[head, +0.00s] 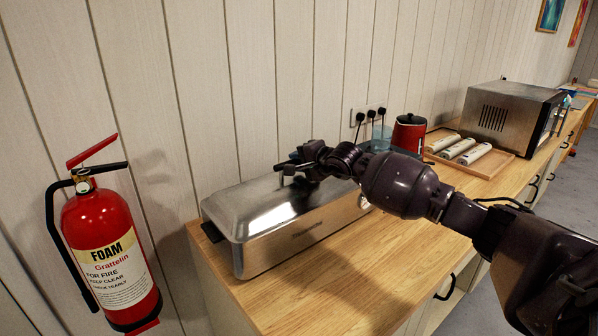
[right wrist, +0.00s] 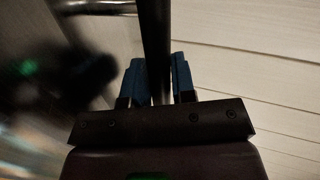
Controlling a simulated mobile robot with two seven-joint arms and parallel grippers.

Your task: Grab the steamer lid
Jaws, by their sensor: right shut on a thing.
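The steamer (head: 300,235) is a long silver metal box standing on the wooden counter near the wall. Its domed lid (head: 240,212) sits on top. My right gripper (head: 290,165) is over the top of the lid, reaching in from the right. In the right wrist view its two blue fingers (right wrist: 158,82) are shut on the dark bar of the lid handle (right wrist: 154,35), one on each side. The arm and gripper hide much of the handle in the head view. My left gripper is not in view.
A red fire extinguisher (head: 108,255) is at the left by the wall. A red kettle (head: 409,133), a wooden tray (head: 500,168) with rolled items and a microwave (head: 505,115) stand farther along the counter. The counter front (head: 330,285) is clear.

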